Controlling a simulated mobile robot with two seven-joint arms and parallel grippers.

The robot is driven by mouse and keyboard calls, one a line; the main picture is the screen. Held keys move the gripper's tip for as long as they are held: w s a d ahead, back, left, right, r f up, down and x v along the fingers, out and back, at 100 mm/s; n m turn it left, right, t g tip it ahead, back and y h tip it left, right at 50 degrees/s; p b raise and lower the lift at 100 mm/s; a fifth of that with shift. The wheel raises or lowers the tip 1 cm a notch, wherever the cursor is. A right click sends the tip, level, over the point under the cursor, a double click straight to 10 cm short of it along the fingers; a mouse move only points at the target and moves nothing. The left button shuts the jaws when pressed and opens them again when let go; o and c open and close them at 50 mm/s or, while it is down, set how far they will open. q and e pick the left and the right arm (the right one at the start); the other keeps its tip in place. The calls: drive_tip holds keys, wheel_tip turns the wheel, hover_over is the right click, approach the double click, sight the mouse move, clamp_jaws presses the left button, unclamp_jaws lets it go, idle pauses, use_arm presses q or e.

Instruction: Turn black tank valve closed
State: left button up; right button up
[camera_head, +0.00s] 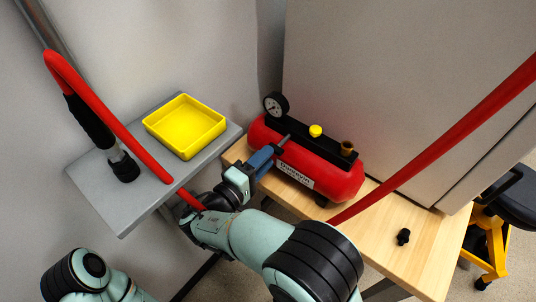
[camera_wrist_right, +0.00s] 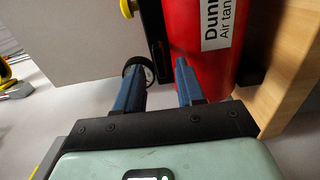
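A red air tank (camera_head: 310,170) lies on its side on a wooden bench; its side and label also show in the wrist view (camera_wrist_right: 190,35). Along its top runs a black bar (camera_head: 300,131) with a round gauge (camera_head: 275,105), a yellow knob (camera_head: 315,131) and a brass fitting (camera_head: 347,148). I cannot clearly make out a black valve on the tank; my gripper hides part of its left front. My right gripper (camera_head: 274,148) is at the tank's left front. Its blue fingers are apart with nothing seen between them (camera_wrist_right: 159,68). My left gripper is out of view.
A yellow tray (camera_head: 184,127) and a black hose fitting (camera_head: 124,167) sit on the grey shelf (camera_head: 125,215). A red hose (camera_head: 440,155) runs at the right; red hose also crosses the shelf. A small black part (camera_head: 403,236) lies on the wooden bench (camera_head: 425,260). A yellow-framed stool stands at far right.

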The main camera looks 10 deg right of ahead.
drive_tip(key=v, duration=1.1)
drive_tip(key=shift+a, duration=0.15)
drive_tip(key=shift+s, duration=0.1)
